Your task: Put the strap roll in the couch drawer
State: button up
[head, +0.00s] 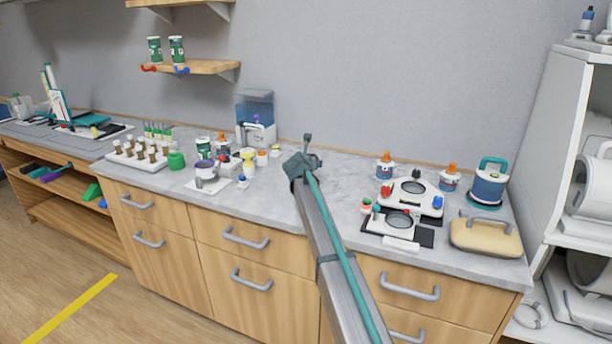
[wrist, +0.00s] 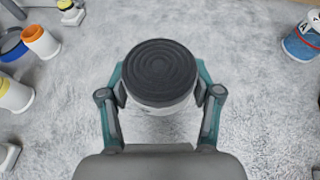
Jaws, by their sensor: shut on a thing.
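My gripper (wrist: 160,95) is shut on a round thing (wrist: 160,72) in the wrist view. Its black top has concentric rings and its side is pale; it may be the strap roll, but I cannot be sure. The fingers press on it from left and right above the grey counter. In the head view my arm reaches over the counter, and the held thing is hidden. Wooden drawers under the counter, left (head: 128,198), middle (head: 225,238) and right (head: 455,303), are all shut. I cannot tell which one is the couch drawer.
On the grey counter (head: 335,185), bottles, cups and a vial rack (head: 135,155) stand left of my arm. A white device (head: 415,190), bottles and a beige pad (head: 486,237) lie right. A blue-topped dispenser (head: 255,115) stands behind. White shelving (head: 570,130) rises at far right.

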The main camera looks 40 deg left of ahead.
jog(key=a+f, duration=0.1)
jog(key=w+a+f, duration=0.1)
jog(key=f, duration=0.1)
jog(key=shift+w+a+f, duration=0.15)
jog(key=shift+a+f, duration=0.1)
jog(key=shift+a, duration=0.05)
jog(key=shift+w+a+f, duration=0.1)
jog(key=shift+a+f, duration=0.1)
jog(key=shift+f, duration=1.55)
jog(key=shift+f+p, duration=0.15)
jog(key=shift+p, duration=0.15)
jog(key=o, duration=1.3)
jog(key=shift+c, duration=0.2)
